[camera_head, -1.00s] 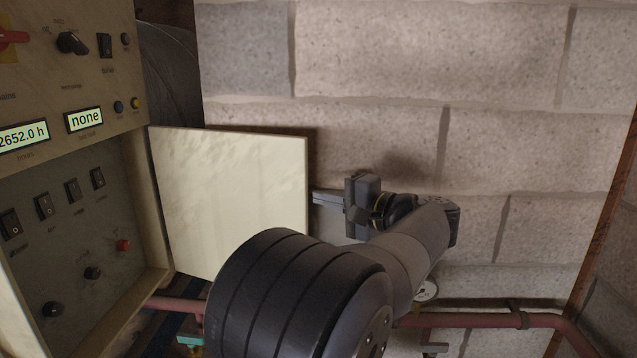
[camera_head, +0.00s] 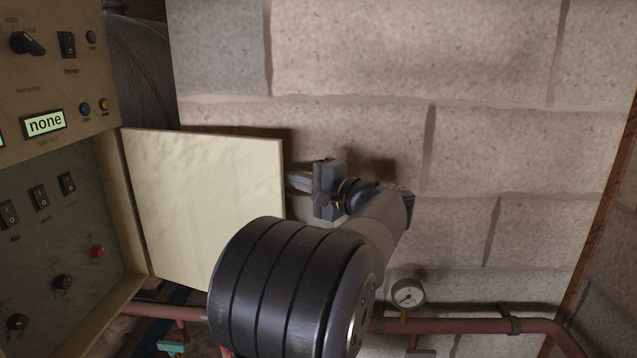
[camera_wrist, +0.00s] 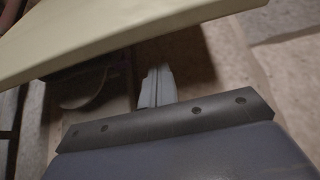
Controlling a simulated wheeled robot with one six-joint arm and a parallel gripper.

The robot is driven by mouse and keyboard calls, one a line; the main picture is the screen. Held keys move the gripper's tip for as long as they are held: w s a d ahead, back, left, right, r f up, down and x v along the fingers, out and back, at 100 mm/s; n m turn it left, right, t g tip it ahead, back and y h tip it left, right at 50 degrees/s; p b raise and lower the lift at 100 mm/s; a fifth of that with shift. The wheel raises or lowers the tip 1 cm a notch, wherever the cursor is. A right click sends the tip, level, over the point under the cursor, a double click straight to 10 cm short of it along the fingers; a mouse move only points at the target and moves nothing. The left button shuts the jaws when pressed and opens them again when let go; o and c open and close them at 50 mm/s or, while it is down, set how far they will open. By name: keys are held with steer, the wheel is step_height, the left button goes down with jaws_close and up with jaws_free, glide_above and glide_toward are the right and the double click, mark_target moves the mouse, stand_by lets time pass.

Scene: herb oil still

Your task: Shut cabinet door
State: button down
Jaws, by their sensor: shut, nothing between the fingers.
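The cabinet door (camera_head: 205,200) is a flat cream panel. It stands open, swung out to the right from the right edge of the control cabinet (camera_head: 65,150). My gripper (camera_head: 291,179) is shut and empty, just right of the door's free edge, with its fingers pointing left toward it. I cannot tell whether the fingertips touch the door. In the wrist view the door (camera_wrist: 120,35) crosses the top as a pale slab, and the shut fingers (camera_wrist: 157,72) point toward its edge. My arm hides the door's lower right corner.
A block wall (camera_head: 350,80) stands close behind the door and my gripper. A red pipe (camera_head: 455,326) with a pressure gauge (camera_head: 408,294) runs low along it.

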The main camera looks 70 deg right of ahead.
steer(key=shift+s+a+r, duration=0.1)
steer(key=shift+s+a, duration=0.1)
steer(key=shift+a, duration=0.7)
steer(key=shift+s+a, duration=0.15)
steer(key=shift+a, duration=0.75)
steer(key=shift+a, duration=0.1)
